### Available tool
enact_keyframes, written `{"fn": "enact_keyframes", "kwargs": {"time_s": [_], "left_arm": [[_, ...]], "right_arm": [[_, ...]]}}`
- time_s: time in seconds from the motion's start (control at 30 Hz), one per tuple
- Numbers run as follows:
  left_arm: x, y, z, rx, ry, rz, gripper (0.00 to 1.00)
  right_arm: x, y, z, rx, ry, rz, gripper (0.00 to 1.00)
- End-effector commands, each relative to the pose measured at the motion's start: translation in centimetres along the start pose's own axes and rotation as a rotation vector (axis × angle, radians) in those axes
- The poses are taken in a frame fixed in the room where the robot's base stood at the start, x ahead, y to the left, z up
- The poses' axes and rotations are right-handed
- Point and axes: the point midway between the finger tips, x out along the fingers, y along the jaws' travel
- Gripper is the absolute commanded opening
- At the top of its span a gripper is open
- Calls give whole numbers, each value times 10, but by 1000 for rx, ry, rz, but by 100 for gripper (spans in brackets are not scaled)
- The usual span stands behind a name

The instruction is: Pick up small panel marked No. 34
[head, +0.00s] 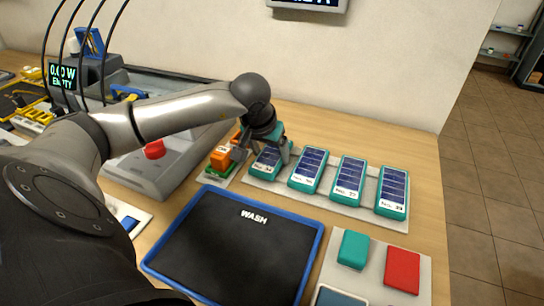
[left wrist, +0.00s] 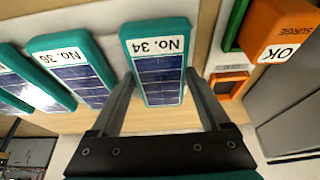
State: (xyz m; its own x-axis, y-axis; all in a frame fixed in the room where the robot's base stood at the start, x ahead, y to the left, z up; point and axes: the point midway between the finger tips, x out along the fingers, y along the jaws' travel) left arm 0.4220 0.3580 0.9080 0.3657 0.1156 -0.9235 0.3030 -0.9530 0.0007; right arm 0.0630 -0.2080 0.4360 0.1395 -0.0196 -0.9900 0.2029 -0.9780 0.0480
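The small panel No. 34 (head: 268,163), dark blue cells in a teal frame, lies leftmost in a row of similar panels on a pale mat (head: 330,208). In the left wrist view its label reads No. 34 (left wrist: 157,72). My left gripper (head: 264,153) is above it, with its fingers apart. In the left wrist view the fingers of my left gripper (left wrist: 160,92) stand on either side of the panel's lower part. I cannot tell whether they touch its edges. My right gripper is not in view.
Panel No. 36 (left wrist: 72,68) lies beside it. An orange block marked OK (left wrist: 280,35) stands close on the other side. A black WASH tray with a blue rim (head: 235,245) lies in front. Teal (head: 353,249) and red (head: 402,270) pads lie front right.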

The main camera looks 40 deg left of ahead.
Motion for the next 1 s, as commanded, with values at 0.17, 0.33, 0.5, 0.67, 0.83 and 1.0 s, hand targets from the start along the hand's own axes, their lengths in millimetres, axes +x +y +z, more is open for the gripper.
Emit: {"fn": "enact_keyframes", "kwargs": {"time_s": [0.17, 0.33, 0.5, 0.67, 0.83, 1.0], "left_arm": [[0, 0, 0, 0, 0, -1, 50], [0, 0, 0, 0, 0, -1, 31], [-1, 0, -1, 0, 2, 0, 14], [-1, 0, -1, 0, 2, 0, 14], [-5, 0, -3, 0, 3, -1, 14], [-21, 0, -10, -1, 5, 0, 14]], "right_arm": [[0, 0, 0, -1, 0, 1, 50], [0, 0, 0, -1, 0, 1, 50], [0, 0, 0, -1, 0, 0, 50], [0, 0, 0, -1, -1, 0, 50], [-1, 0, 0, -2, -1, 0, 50], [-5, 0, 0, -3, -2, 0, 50]]}}
